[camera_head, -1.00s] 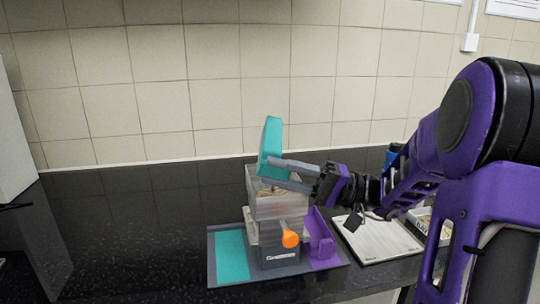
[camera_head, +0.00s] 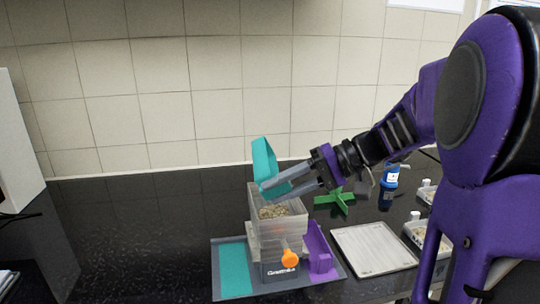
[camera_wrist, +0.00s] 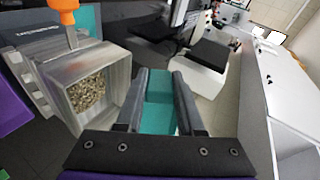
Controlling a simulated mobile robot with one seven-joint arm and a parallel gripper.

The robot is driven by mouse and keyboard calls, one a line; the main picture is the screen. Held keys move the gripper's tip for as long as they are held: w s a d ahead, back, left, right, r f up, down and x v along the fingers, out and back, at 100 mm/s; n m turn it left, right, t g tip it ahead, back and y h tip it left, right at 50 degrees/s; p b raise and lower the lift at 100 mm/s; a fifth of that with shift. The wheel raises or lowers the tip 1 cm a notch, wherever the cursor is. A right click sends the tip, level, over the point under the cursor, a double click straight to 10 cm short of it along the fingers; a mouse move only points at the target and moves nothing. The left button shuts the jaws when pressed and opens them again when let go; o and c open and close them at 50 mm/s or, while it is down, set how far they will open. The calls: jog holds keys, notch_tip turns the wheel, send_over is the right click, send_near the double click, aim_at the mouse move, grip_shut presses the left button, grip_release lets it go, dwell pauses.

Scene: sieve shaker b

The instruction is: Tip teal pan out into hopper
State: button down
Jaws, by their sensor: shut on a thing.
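The teal pan (camera_head: 264,162) is tilted steeply on its side, above the back left of the hopper. My gripper (camera_head: 268,190) is shut on it, and the pan also shows between the fingers in the wrist view (camera_wrist: 158,102). The inside of the pan is only partly visible, so I cannot tell whether anything is left in it. The hopper (camera_head: 292,206) is a clear square box on top of the shaker. Brown grains (camera_wrist: 87,92) lie inside it in the wrist view.
To the right are a light board (camera_head: 374,250), a green cross-shaped stand (camera_head: 340,201) and a blue bottle (camera_head: 387,192).

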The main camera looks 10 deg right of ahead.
jog(key=r+h+p, duration=0.1)
jog(key=h+p, duration=0.1)
jog(key=h, duration=0.1)
jog(key=shift+a+r+g+p, duration=0.15)
jog(key=shift+r+g+p, duration=0.15)
jog(key=shift+r, duration=0.1)
jog(key=shift+h+p, duration=0.3)
jog(key=shift+h, duration=0.5)
jog(key=shift+f+g+h, duration=0.2)
jog(key=shift+g+h, duration=0.1)
jog(key=shift+h, duration=0.3)
jog(key=h, duration=0.2)
jog(key=r+h, duration=0.1)
jog(key=h, duration=0.1)
jog(key=shift+g, duration=0.4)
jog(key=shift+r+h, duration=0.25)
jog(key=shift+h, duration=0.95)
jog(key=shift+g, duration=0.3)
jog(key=shift+s, duration=0.1)
